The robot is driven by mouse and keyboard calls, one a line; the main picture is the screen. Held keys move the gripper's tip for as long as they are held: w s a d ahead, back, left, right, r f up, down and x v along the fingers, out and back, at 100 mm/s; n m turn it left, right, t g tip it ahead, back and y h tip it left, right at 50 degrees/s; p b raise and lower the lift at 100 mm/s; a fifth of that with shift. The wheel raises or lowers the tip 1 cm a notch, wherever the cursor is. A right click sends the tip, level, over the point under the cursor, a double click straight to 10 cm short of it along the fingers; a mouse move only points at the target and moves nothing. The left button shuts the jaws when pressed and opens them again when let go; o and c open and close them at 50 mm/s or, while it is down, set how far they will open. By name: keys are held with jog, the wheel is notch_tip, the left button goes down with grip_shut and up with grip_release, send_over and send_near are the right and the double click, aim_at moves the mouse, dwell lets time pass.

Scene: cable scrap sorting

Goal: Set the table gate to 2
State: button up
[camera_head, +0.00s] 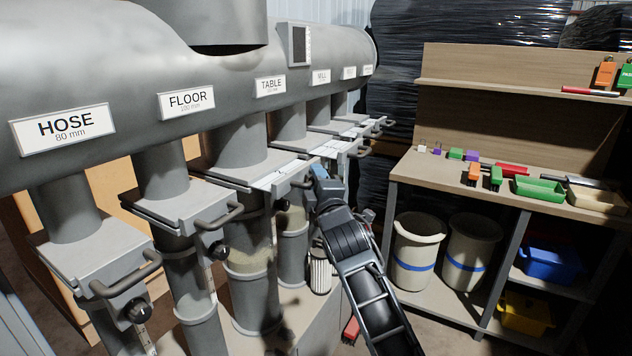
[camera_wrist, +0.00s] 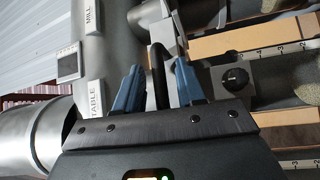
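The TABLE gate (camera_head: 232,172) is a grey slide plate on the pipe under the TABLE label (camera_head: 270,86). A pale marked strip (camera_head: 282,174) shows along its drawn-out part, but its numbers are too small to read. My gripper (camera_head: 318,172) is at the outer end of this gate, hiding part of its handle (camera_head: 301,180). In the wrist view, my gripper's blue fingers (camera_wrist: 158,75) stand apart, one on each side of a dark bar handle (camera_wrist: 154,82). Narrow gaps seem to show beside the bar; contact cannot be made out.
The FLOOR gate (camera_head: 172,207) and HOSE gate (camera_head: 95,250) stand to the left with protruding handles. More gates with handles (camera_head: 362,152) crowd behind my gripper. A wooden workbench (camera_head: 440,172) with small coloured items stands right, with white buckets (camera_head: 416,250) below.

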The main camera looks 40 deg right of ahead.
jog(key=v, duration=0.7)
jog(key=shift+s+b, duration=0.3)
jog(key=shift+b, duration=0.15)
jog(key=shift+a, duration=0.15)
jog(key=s+a+f+m+y, duration=0.1)
jog(key=s+a+f+y, duration=0.1)
jog(key=s+a+f, duration=0.4)
jog(key=s+a+f+m+y, duration=0.1)
jog(key=s+a+f+y, duration=0.15)
jog(key=s, duration=0.55)
jog(key=s+a+f+m+y, duration=0.1)
jog(key=s+a+f, duration=0.3)
jog(key=s+f, duration=0.25)
jog(key=s+a+r+m+g+y, duration=0.1)
jog(key=s+a+m, duration=0.1)
jog(key=s, duration=0.6)
jog(key=s+a+r+m+g+y, duration=0.1)
jog(key=s+a+r+m, duration=0.1)
jog(key=s, duration=0.6)
jog(key=s+a+r+m+y, duration=0.1)
jog(key=s+a+r+m, duration=0.1)
jog(key=s, duration=0.7)
jog(key=shift+a+m+g, duration=0.4)
jog(key=shift+a+m, duration=0.3)
jog(key=shift+m, duration=0.4)
